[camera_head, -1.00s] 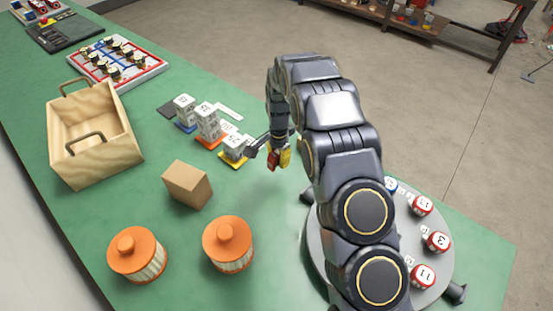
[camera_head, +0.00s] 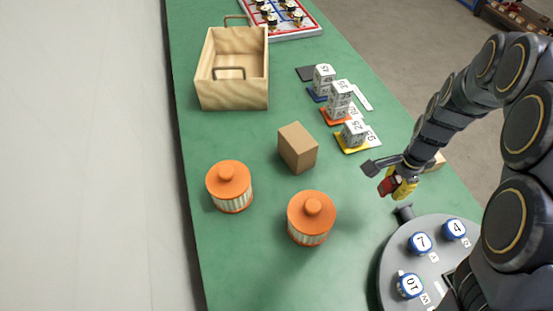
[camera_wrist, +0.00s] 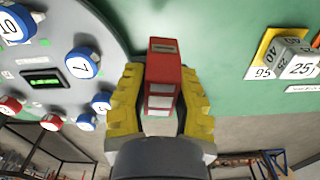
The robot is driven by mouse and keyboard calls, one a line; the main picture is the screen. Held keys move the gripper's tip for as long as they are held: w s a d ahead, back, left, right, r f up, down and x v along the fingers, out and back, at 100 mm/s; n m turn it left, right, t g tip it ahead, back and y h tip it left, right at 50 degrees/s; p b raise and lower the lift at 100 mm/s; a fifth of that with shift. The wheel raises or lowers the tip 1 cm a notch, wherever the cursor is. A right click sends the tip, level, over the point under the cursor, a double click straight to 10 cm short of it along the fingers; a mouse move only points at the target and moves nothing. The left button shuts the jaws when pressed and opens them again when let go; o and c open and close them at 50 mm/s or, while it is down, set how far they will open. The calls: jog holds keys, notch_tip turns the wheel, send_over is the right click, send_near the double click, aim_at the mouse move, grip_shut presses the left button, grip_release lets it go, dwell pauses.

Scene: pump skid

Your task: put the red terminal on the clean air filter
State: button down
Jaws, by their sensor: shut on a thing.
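The red terminal (camera_head: 388,187) is held in my gripper (camera_head: 398,186), above the green table at the right. In the wrist view the red terminal (camera_wrist: 163,62) sits between the yellow fingers of my gripper (camera_wrist: 160,92), with pale patches on its near side. Two air filters with orange caps and pale pleated sides stand upright on the table. One filter (camera_head: 229,186) is on the left, the other filter (camera_head: 311,218) is nearer and to the right. I cannot tell which is clean. My gripper is right of both and apart from them.
A brown box (camera_head: 298,148) stands behind the filters. An open wooden crate (camera_head: 231,91) is further back. Several numbered blocks (camera_head: 340,100) stand on coloured plates. A grey round disc (camera_head: 395,262) with numbered knobs is at the lower right. The table's left edge is near the left filter.

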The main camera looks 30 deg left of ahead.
jog(key=s+a+r+n, duration=0.3)
jog(key=s+a, duration=0.1)
jog(key=a, duration=0.4)
jog(key=s+a+r+n, duration=0.3)
jog(key=s+a+r, duration=0.1)
jog(key=a, duration=0.4)
jog(key=s+a+r+n, duration=0.5)
jog(key=s+a, duration=0.3)
jog(key=s, duration=0.3)
send_over(227, 170)
jog(key=f, duration=0.9)
jog(key=shift+s+d+f, duration=0.1)
jog(key=shift+s+d, duration=0.1)
jog(key=shift+s, duration=0.05)
jog(key=shift+w+a+f, duration=0.1)
jog(key=shift+a+f, duration=0.05)
jog(key=shift+w+a+f, duration=0.1)
jog(key=shift+f, duration=1.6)
